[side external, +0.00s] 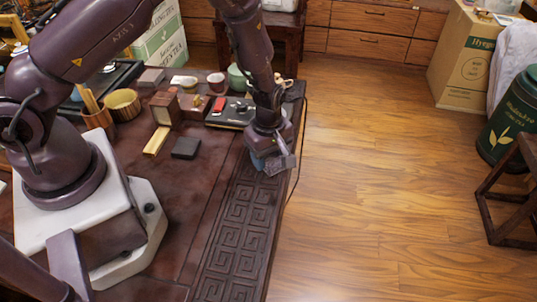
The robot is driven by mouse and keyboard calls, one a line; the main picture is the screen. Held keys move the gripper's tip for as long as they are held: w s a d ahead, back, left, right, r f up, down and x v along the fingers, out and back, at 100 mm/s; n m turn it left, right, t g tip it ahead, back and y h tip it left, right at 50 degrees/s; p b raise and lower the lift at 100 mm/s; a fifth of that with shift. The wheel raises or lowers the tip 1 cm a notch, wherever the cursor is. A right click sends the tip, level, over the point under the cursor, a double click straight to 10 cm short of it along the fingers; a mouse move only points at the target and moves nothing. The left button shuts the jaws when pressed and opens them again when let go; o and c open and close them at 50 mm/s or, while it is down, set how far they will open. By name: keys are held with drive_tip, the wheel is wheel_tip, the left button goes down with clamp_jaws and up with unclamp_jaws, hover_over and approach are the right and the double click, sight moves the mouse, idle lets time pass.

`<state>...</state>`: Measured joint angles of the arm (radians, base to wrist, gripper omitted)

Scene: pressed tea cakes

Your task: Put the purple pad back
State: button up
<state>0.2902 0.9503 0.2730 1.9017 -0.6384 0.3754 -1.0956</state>
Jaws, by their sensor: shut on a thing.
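My gripper (272,166) points down low over the carved right border of the dark table (205,215). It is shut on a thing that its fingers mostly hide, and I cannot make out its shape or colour. A bluish patch shows at its left side; I cannot tell if it is part of the gripper. I cannot pick out a purple pad for certain. A dark, flat block (186,148) lies on the table left of my gripper. A black tray (218,121) with a red piece (220,104) and other small pieces stands behind my gripper.
A yellow bar (156,141), a brown wooden box (165,108), a reddish cup (216,82) and a green pot (237,77) are on the table. The table's right edge is close beside my gripper. The front carved border is clear.

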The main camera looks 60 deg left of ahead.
drive_tip(key=shift+f, duration=0.15)
drive_tip(key=o, duration=1)
drive_tip(key=shift+o, duration=0.2)
drive_tip(key=s+r+m+t+h, duration=0.1)
drive_tip(key=s+r+m, duration=0.15)
drive_tip(key=r, duration=0.85)
drive_tip(key=s+r+m+h, duration=0.1)
drive_tip(key=r+m, duration=0.2)
drive_tip(key=r, duration=0.9)
drive_tip(key=s+a+r+m+t+y, duration=0.2)
drive_tip(key=s+r+m+t, duration=0.2)
drive_tip(key=s+r+m, duration=0.8)
drive_tip(key=shift+s+t, duration=0.3)
drive_tip(key=shift+s, duration=0.9)
drive_tip(key=shift+a+r+m, duration=0.1)
drive_tip(key=shift+r+m, duration=0.05)
drive_tip(key=shift+m, duration=0.1)
